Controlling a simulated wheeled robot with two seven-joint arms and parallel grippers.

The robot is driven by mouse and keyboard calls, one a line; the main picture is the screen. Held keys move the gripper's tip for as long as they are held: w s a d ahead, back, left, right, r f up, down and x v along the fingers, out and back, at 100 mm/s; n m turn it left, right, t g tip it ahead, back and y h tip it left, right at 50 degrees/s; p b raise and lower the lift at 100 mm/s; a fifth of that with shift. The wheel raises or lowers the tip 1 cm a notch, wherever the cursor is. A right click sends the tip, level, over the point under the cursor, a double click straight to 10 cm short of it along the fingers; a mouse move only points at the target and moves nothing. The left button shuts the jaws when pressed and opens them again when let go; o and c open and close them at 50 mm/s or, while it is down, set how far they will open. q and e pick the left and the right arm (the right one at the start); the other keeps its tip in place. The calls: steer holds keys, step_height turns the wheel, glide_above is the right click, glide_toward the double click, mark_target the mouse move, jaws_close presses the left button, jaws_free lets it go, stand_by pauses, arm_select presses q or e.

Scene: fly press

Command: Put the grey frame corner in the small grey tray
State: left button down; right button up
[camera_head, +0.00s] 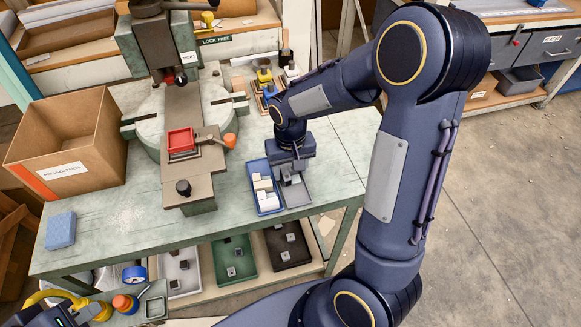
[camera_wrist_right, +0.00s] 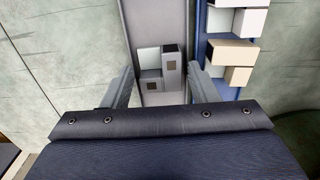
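The narrow grey tray (camera_head: 302,198) stands on the green table, right beside the blue tray. A grey frame corner (camera_wrist_right: 160,76), stepped with dark square ends, lies in the grey tray (camera_wrist_right: 155,22) in the right wrist view. My right gripper (camera_head: 291,172) is over this tray, pointing down. Its fingers (camera_wrist_right: 161,90) are apart, one on each side of the grey corner, with gaps visible. The head view shows the corner only partly under the gripper. My left gripper (camera_head: 78,314) is at the bottom left corner, away from the trays, its fingers unclear.
The blue tray (camera_head: 257,172) holds several white and beige blocks. The press with a red die (camera_head: 181,140) stands left of it. A cardboard box (camera_head: 68,140) and a blue block (camera_head: 60,231) are further left. Bins with parts sit on the lower shelf.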

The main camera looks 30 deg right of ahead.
steer(key=shift+o, duration=0.6)
steer(key=shift+r, duration=0.1)
steer(key=shift+r+p, duration=0.3)
step_height(320, 180, up, 10)
steer(key=r, duration=0.1)
steer(key=s+a+r+t+y, duration=0.1)
steer(key=s+a+t+y, duration=0.1)
steer(key=s, duration=0.6)
steer(key=s+a+r+n+t+y, duration=0.1)
steer(key=s+a+r+t, duration=0.1)
steer(key=s, duration=0.7)
steer(key=shift+t+y+p, duration=0.35)
steer(key=shift+t+y, duration=0.05)
steer(key=shift+t, duration=0.4)
steer(key=shift+s+a, duration=0.1)
